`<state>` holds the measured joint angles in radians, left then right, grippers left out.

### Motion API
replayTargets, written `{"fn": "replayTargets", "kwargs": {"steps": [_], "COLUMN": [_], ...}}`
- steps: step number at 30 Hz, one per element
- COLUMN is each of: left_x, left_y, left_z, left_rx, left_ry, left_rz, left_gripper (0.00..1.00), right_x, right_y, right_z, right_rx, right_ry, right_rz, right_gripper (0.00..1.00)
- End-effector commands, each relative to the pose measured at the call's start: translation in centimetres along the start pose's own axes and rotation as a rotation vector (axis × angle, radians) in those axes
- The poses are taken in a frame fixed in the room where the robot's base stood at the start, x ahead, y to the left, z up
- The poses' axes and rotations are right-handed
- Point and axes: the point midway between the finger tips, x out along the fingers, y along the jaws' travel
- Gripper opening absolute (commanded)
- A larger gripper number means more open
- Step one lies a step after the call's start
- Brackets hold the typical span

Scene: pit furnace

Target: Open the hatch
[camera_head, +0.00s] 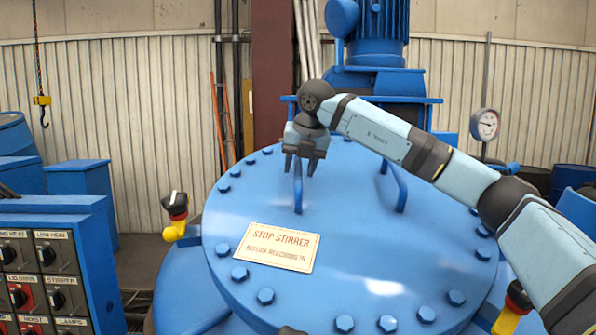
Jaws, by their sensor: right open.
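The hatch (345,270) is a large round blue lid with bolts around its rim, and it looks closed. A blue upright handle post (298,190) rises from its upper left part, and another bent blue bar (398,190) stands to the right. My right gripper (301,166) comes in from the right and points down over the left post. Its fingers are apart, one on each side of the post's top in the picture; I cannot tell whether they touch it. My left gripper is not in view.
A warning sign (278,247) lies on the lid. A control panel (42,270) is at left, a blue motor (378,22) behind and a gauge (485,124) at right.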

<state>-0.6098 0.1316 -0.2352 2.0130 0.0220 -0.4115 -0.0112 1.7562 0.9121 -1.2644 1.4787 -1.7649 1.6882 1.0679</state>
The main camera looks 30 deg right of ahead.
Motion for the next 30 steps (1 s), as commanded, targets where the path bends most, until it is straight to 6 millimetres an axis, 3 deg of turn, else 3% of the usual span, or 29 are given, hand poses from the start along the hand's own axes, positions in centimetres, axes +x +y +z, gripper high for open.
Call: {"fn": "replayTargets", "kwargs": {"steps": [6,14,21,30], "left_x": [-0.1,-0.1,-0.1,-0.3], "left_y": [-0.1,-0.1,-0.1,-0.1], "left_z": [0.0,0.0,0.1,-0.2], "left_rx": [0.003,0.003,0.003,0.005], "left_ry": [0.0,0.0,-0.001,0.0], "left_rz": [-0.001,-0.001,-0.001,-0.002], "left_gripper": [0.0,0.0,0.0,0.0], "right_x": [1.6,1.8,1.7,1.0], "right_y": [0.0,0.0,0.0,0.3], "right_z": [0.0,0.0,0.0,0.4], "right_rx": [0.0,0.0,0.0,0.0], "right_ry": [0.001,0.0,0.0,0.0], "right_rz": [-0.001,0.0,-0.001,0.014], "right_gripper": [0.45,0.45,0.0,0.0]}}
